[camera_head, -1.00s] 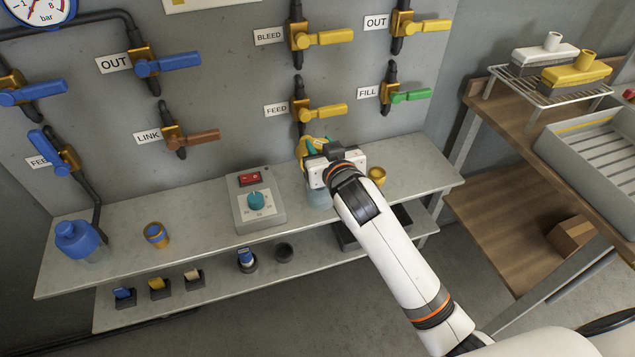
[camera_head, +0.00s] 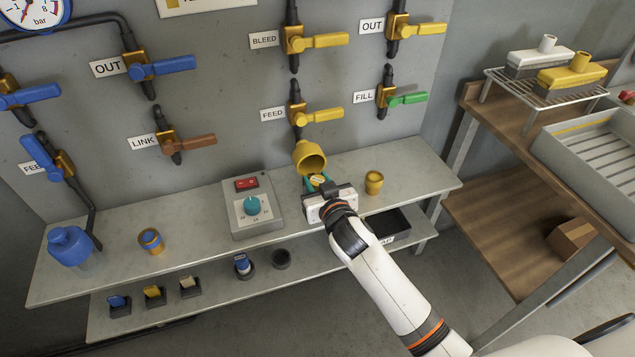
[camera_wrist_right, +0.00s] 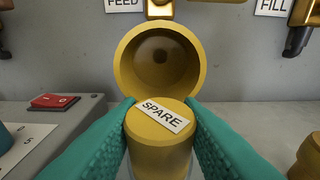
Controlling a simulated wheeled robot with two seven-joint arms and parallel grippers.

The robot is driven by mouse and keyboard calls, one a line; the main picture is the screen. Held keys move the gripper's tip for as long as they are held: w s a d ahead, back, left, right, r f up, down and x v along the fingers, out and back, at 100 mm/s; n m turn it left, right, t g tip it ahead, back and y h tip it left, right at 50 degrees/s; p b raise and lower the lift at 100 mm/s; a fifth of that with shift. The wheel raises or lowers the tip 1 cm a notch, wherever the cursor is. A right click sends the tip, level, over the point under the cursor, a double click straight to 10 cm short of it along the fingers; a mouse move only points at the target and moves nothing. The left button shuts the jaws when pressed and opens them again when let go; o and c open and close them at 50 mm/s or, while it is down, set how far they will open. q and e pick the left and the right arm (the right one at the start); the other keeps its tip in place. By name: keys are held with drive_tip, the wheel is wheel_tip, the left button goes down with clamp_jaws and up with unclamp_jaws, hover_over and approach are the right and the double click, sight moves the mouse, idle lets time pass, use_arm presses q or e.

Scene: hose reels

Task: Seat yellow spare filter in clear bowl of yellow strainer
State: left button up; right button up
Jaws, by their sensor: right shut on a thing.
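The yellow strainer's head (camera_head: 310,157) hangs below the FEED valve, its round opening facing me. In the right wrist view the open head (camera_wrist_right: 160,62) stands behind the filter. My right gripper (camera_head: 320,186) is shut on the yellow spare filter (camera_head: 317,180). In the wrist view, teal fingers clasp the filter (camera_wrist_right: 158,135) from both sides, its SPARE label facing up. The filter is upright, in front of and below the opening. Faint clear edges, likely the bowl, show by its lower part; how deep the filter sits in it I cannot tell. My left gripper is not in view.
A grey box with a red switch and teal knob (camera_head: 251,206) stands close left of my gripper. A small yellow cup-like part (camera_head: 374,182) stands to the right. A blue strainer (camera_head: 69,246) and a blue-and-yellow part (camera_head: 151,241) are far left on the shelf.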

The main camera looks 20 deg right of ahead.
drive_tip(key=shift+f, duration=0.15)
drive_tip(key=o, duration=0.9)
drive_tip(key=shift+o, duration=0.2)
